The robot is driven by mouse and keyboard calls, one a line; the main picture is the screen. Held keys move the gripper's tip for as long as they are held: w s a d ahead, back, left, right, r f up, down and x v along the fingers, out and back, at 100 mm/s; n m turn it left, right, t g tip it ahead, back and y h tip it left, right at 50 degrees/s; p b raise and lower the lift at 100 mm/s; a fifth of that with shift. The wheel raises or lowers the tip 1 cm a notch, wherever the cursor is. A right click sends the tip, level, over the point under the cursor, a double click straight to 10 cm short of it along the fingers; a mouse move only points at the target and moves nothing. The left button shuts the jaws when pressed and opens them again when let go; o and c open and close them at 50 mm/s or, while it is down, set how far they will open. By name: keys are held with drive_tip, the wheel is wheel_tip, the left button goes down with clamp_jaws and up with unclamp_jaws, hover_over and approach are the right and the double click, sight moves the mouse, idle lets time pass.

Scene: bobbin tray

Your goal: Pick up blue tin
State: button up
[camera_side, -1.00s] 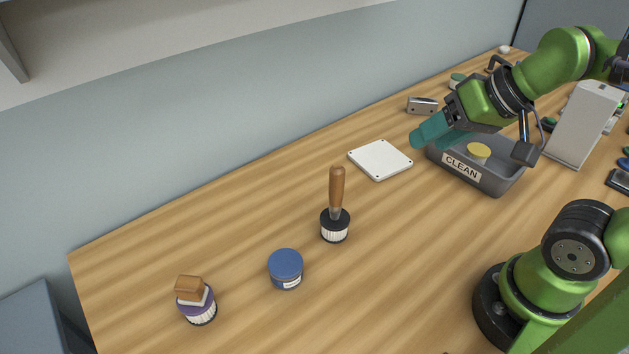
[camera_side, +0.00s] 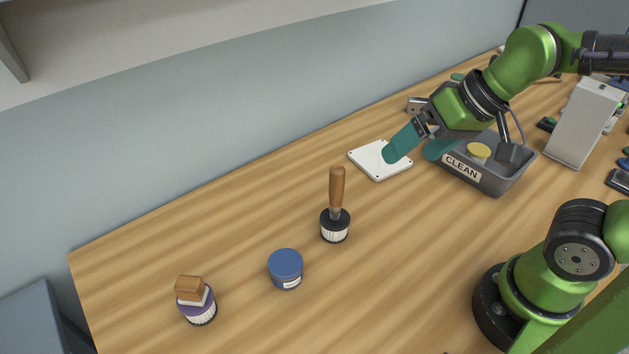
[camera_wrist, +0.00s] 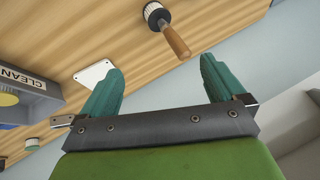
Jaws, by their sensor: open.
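The blue tin (camera_side: 286,269) stands upright on the wooden table, with a blue lid and a pale label. It is in the lower middle of the side view, and I do not see it in the wrist view. My gripper (camera_side: 418,154) is open, with teal fingers apart and nothing between them. It is above and to the right of the tin in the side view, over the white plate and the left end of the grey bin. In the wrist view the open fingers (camera_wrist: 160,85) also show empty.
The white square plate (camera_side: 370,160) and the grey CLEAN bin (camera_side: 505,183) lie farther back. Bare table surrounds the blue tin.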

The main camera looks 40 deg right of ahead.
drive_tip(key=w+a+f+g, duration=0.25)
drive_tip(key=w+a, duration=0.25)
drive_tip(key=a, duration=0.3)
drive_tip(key=m+g+h, duration=0.3)
drive_tip(key=m, duration=0.6)
hover_over(285, 262)
wheel_tip(285, 262, down, 2)
drive_tip(key=f, duration=1.1)
drive_tip(key=shift+w+a+f, duration=0.1)
drive_tip(key=shift+w+f, duration=0.1)
drive_tip(key=shift+s+f, duration=0.2)
drive_tip(key=shift+f, duration=2.55)
drive_tip(key=shift+r, duration=0.1)
drive_tip(key=c, duration=1.2)
